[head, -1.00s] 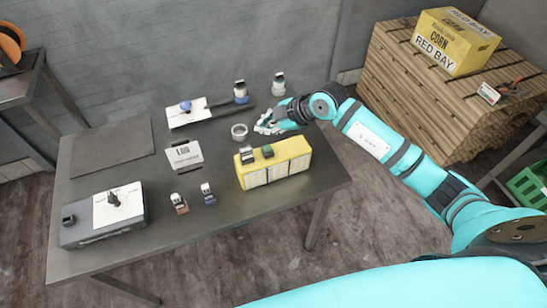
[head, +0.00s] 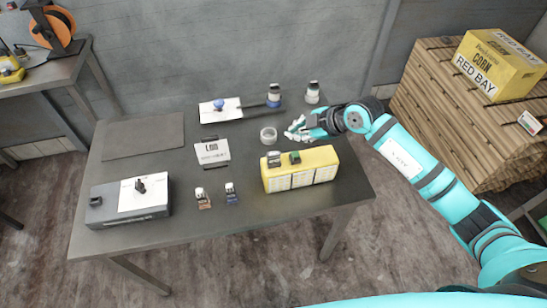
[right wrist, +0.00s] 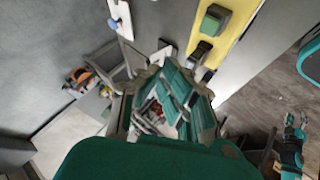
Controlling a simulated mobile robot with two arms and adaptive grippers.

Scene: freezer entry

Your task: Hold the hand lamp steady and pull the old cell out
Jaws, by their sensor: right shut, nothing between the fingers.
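I cannot make out a hand lamp for certain. A yellow block (head: 327,160) with a white ribbed front stands at the table's right; it also shows at the top of the right wrist view (right wrist: 234,27). On its top sit a grey piece (head: 274,159) and a green piece (head: 295,157). My right gripper (head: 296,128) is shut and empty, behind the yellow block and beside a clear round dish (head: 268,135), apart from both.
On the table (head: 250,230) are a grey box with a knob (head: 130,210), a labelled plate (head: 212,152), a blue-knobbed white panel (head: 220,110) and two jars (head: 274,95) (head: 312,92). The front middle is clear. A yellow corn carton (head: 500,64) sits on stacked wood at right.

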